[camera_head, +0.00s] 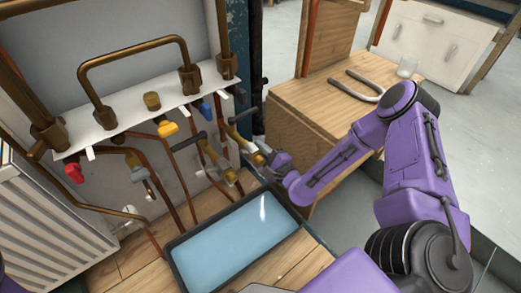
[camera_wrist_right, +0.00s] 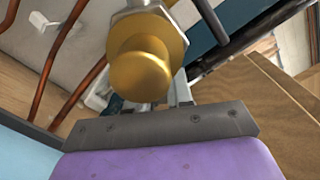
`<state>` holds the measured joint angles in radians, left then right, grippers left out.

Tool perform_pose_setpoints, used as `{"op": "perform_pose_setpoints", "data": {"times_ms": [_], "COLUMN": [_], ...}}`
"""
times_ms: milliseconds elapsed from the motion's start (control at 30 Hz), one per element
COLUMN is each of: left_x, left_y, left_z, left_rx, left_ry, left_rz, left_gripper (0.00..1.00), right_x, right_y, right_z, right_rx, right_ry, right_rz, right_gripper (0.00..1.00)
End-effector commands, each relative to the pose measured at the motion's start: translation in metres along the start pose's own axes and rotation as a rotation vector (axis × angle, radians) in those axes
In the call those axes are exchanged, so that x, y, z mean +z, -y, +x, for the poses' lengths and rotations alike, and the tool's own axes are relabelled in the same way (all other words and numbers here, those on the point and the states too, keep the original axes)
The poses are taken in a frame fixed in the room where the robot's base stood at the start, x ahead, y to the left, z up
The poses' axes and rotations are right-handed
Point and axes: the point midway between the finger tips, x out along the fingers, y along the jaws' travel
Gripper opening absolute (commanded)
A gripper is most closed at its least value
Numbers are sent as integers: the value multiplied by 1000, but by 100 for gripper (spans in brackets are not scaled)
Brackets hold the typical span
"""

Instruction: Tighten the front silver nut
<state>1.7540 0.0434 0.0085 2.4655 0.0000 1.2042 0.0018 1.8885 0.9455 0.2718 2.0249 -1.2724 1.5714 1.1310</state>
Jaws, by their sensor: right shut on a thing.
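My right gripper (camera_head: 265,159) reaches from the right to the front end of a brass fitting (camera_head: 236,138) at the right of the pipework. In the right wrist view, a brass end cap (camera_wrist_right: 141,66) fills the middle, with the silver nut (camera_wrist_right: 137,5) cut off at the top edge. The right gripper's jaws (camera_wrist_right: 170,97) are partly hidden behind the brass cap. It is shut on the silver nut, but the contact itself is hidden. My left gripper is out of view.
A white manifold plate (camera_head: 105,122) carries copper pipes and coloured valve handles. A blue-bottomed tray (camera_head: 232,240) lies below the fittings.

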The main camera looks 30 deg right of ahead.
Motion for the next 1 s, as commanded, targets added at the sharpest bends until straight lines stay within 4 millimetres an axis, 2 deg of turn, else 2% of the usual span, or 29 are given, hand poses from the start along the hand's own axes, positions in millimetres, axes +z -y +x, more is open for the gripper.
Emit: {"op": "perform_pose_setpoints", "data": {"times_ms": [300, 733, 767, 800, 1000], "left_x": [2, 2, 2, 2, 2], "left_y": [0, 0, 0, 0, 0], "left_z": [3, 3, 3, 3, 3], "left_rx": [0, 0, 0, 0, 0], "left_ry": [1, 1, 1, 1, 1], "left_rz": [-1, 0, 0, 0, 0], "left_gripper": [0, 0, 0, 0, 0], "right_x": [0, 0, 0, 0, 1], "right_y": [-5, -6, -6, -6, -6], "right_z": [-1, -1, -1, -1, 0], "right_rx": [4, 5, 5, 6, 5], "right_ry": [-1, -1, -1, -1, 2], "right_rz": [79, 87, 87, 87, 85], "right_gripper": [0, 0, 27, 40, 42]}}
